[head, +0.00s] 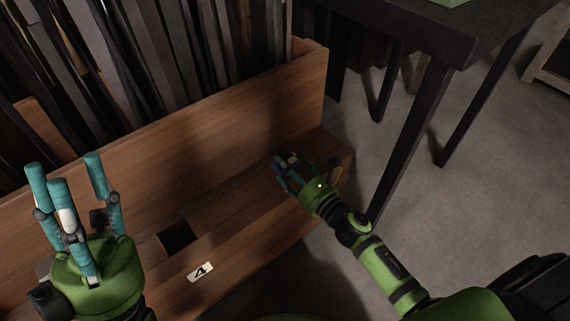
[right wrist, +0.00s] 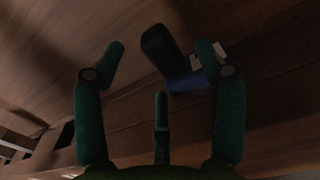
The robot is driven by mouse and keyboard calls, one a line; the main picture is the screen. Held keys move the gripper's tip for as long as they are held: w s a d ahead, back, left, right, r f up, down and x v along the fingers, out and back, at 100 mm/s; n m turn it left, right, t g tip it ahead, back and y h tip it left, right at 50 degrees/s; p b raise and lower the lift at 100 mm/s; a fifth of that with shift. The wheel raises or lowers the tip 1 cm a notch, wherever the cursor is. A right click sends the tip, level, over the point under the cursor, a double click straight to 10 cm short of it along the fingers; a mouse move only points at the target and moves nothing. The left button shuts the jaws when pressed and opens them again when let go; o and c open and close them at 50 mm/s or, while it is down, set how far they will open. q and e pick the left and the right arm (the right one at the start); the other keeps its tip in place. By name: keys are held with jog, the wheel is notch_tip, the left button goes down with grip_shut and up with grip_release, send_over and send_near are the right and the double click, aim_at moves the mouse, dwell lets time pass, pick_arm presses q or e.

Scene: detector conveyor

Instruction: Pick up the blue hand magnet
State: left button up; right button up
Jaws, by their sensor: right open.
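The blue hand magnet shows in the right wrist view as a blue piece (right wrist: 190,83) with a dark, rounded grip (right wrist: 160,46). It lies on the wooden surface ahead of my right gripper (right wrist: 160,66), whose fingers are spread and empty. The blue piece is nearer the right finger, which partly overlaps it; I cannot tell if they touch. In the head view my right gripper (head: 282,165) is over the right end of the wooden ledge and mostly hides the magnet. My left gripper (head: 66,175) points upward at the left, open and empty.
The wooden ledge (head: 240,222) has a square dark hole (head: 178,235) and a label "4" (head: 200,271). A wooden back board (head: 200,160) rises behind it, with dark upright slats beyond. A dark table (head: 430,35) stands at right. A pale label (right wrist: 222,54) is near the magnet.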

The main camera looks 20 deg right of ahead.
jog(key=x, duration=0.4)
jog(key=shift+a, duration=0.1)
grip_shut()
jog(key=shift+r, duration=0.1)
jog(key=shift+r, duration=0.1)
